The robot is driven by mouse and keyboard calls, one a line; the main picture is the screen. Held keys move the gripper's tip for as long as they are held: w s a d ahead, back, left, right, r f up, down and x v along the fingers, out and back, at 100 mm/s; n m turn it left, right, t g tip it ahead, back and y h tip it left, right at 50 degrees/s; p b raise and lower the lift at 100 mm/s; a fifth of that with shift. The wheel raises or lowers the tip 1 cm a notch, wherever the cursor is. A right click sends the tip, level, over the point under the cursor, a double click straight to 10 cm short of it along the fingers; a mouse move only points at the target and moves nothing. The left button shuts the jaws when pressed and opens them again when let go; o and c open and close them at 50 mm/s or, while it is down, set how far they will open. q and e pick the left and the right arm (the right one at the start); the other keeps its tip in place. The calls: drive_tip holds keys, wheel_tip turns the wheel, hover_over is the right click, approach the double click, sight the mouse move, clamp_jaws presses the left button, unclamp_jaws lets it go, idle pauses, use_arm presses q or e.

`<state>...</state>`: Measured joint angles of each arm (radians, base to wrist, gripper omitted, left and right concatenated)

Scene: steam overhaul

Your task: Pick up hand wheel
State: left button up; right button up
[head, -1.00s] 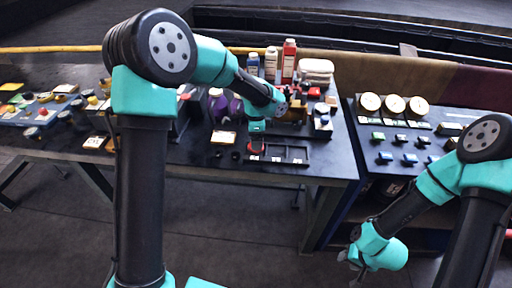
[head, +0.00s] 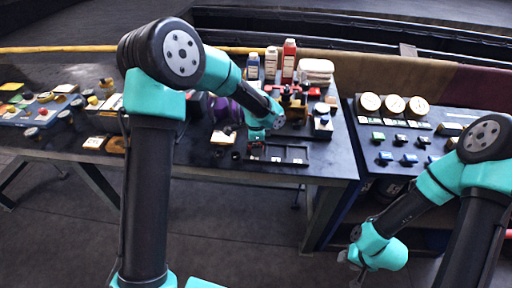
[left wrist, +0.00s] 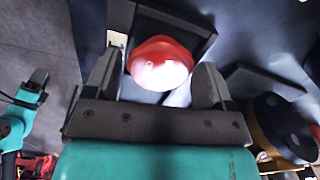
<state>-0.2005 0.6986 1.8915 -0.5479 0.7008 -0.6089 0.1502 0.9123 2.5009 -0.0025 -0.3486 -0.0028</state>
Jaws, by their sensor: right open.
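The red round piece (left wrist: 160,62), which I take for the hand wheel, lies between the two fingers of my left gripper (left wrist: 157,75) in the left wrist view. The arm hides most of the wheel there. My right gripper (head: 353,262) is open and empty, low in front of the right-hand table.
Bottles (head: 289,62) and a white stack (head: 316,68) stand at the back. A purple item (head: 226,112) is left of my left gripper. The right table holds round gauges (head: 394,105) and several blue and green pieces. The floor in front is clear.

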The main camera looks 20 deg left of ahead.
use_arm(q)
drive_tip(key=c, duration=0.8)
drive_tip(key=shift+c, duration=0.2)
drive_tip(key=shift+r, duration=0.1)
drive_tip(key=shift+r, duration=1.2)
drive_tip(key=shift+s+d+r, duration=0.15)
drive_tip(key=shift+s+r, duration=0.3)
drive_tip(key=shift+r, duration=0.15)
drive_tip(key=s+d+r, duration=0.1)
drive_tip(key=s+d, duration=0.3)
drive_tip(key=s, duration=1)
drive_tip(key=shift+s+r, duration=0.15)
drive_tip(key=shift+s, duration=0.15)
drive_tip(key=shift+w, duration=0.15)
